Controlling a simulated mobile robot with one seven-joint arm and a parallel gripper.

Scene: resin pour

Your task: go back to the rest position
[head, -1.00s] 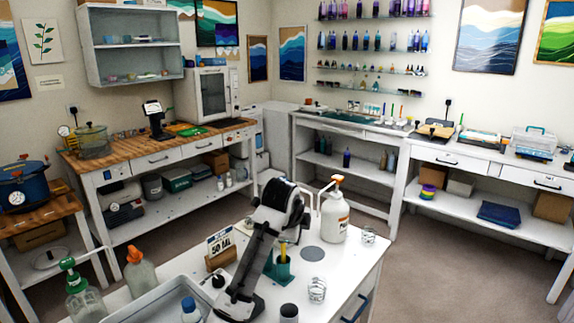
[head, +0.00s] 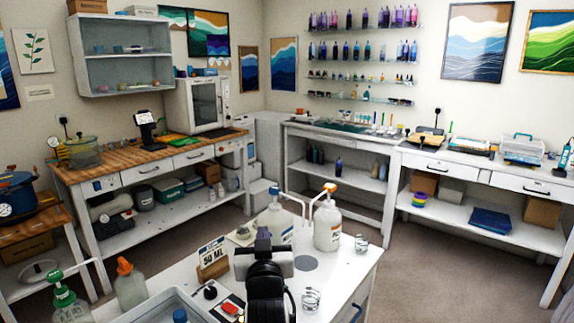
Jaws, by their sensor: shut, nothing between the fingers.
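My arm rises from the bottom middle of the head view, in front of the white table (head: 345,283). My gripper (head: 263,242) is at its dark far end, seen from behind over the tabletop. It is shut and holds nothing that I can see; its fingertips are mostly hidden by my own arm. A pump bottle with an orange top (head: 328,222) and a blue-topped pump bottle (head: 274,218) stand just beyond it. A 50 ML sign (head: 212,262) stands to its left.
Clear cups (head: 311,298) stand right of my arm. A grey tray (head: 160,306), a green-topped bottle (head: 66,298) and an orange-capped bottle (head: 130,284) are at the left. Floor (head: 440,275) is free at the right.

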